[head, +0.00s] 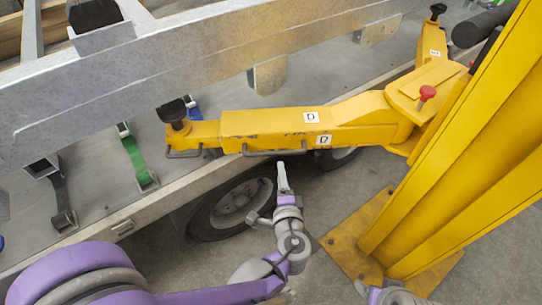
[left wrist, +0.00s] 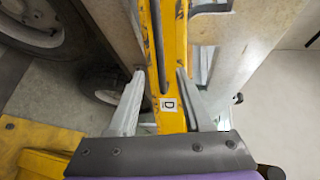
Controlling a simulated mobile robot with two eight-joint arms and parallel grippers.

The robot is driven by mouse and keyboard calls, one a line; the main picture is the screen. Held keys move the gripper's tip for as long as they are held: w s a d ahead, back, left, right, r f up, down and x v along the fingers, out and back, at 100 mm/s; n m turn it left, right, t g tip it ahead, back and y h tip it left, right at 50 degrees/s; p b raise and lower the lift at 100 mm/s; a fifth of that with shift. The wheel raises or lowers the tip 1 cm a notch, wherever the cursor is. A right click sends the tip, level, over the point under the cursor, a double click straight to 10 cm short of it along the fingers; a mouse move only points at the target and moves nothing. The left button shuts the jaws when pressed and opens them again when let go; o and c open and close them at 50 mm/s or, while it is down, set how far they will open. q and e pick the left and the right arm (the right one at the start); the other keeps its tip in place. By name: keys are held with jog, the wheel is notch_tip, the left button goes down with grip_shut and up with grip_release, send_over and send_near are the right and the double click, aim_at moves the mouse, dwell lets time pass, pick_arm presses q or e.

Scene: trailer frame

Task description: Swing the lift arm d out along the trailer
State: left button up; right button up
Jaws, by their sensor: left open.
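The yellow lift arm d (head: 365,108) carries two white D labels. It runs left from the yellow post (head: 450,150), crossing the trailer's side edge in the head view. A black pad (head: 174,112) stands on its far end, and a thin handle bar (head: 274,153) runs along its near side. My left gripper (head: 284,175) is open just below this bar, fingers pointing at the arm. In the left wrist view the arm (left wrist: 172,85) shows between the open fingers of the left gripper (left wrist: 161,72). I cannot tell whether they touch it.
The grey trailer frame (head: 200,60) fills the upper left, with green (head: 133,158) and other straps on its bed. A wheel (head: 235,203) sits under its edge. A second yellow arm (head: 428,45) with a black pad is behind the post. The post's base plate (head: 350,240) stands on the floor.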

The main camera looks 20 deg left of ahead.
aim_at(278, 153)
pick_arm(q)
jog(key=b+x, duration=0.1)
jog(key=x, duration=0.9)
jog(key=shift+w, duration=0.1)
grip_shut()
dwell(1.1)
